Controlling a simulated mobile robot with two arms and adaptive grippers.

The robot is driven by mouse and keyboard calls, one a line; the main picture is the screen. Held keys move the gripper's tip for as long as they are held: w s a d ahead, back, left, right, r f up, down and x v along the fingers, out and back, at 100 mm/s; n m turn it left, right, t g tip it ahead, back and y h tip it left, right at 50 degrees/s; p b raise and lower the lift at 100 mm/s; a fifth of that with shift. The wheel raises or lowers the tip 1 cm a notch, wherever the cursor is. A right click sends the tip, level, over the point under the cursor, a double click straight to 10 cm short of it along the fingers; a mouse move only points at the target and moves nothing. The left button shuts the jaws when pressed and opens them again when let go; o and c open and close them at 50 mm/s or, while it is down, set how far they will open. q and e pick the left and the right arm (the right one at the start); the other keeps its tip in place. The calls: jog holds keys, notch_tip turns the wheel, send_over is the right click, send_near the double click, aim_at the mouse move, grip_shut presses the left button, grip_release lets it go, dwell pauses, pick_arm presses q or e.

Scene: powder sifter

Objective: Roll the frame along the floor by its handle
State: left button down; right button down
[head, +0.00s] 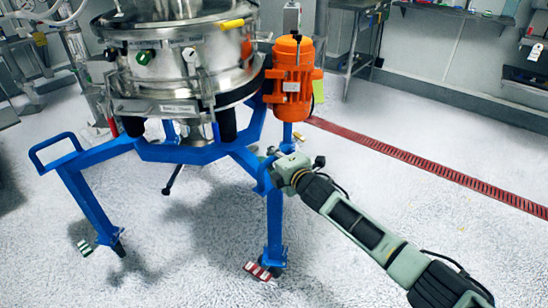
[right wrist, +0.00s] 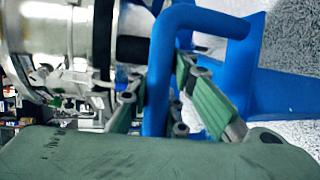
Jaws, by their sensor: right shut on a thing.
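The blue frame (head: 92,205) stands on the speckled floor and carries a steel sifter (head: 170,60) with an orange motor (head: 293,80). One blue handle loop (head: 50,148) shows on the frame's left side, with nothing on it. My right gripper (head: 268,170) is at the frame's right side. In the right wrist view, its green fingers (right wrist: 163,95) are shut around the blue handle bar (right wrist: 180,20), one on each side. In the head view, the gripper's fingertips and most of this handle are hard to make out. My left gripper is not in view.
A red floor drain strip (head: 430,173) runs along the right. Feet with a red-and-white tab (head: 258,271) and a green-and-white tab (head: 86,247) touch the floor. A bench (head: 360,8) stands at the back wall. The front floor is clear.

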jog(key=shift+s+a+r, duration=0.1)
jog(key=shift+a+r, duration=0.3)
jog(key=shift+r, duration=0.15)
jog(key=c, duration=1.7)
grip_release()
jog(key=shift+s, duration=0.15)
jog(key=shift+o, duration=0.2)
jog(key=shift+f, duration=0.1)
jog(key=shift+d+f, duration=0.1)
jog(key=shift+d, duration=0.1)
jog(key=v, duration=1.1)
jog(key=shift+s+d, duration=0.2)
jog(key=shift+s, duration=0.15)
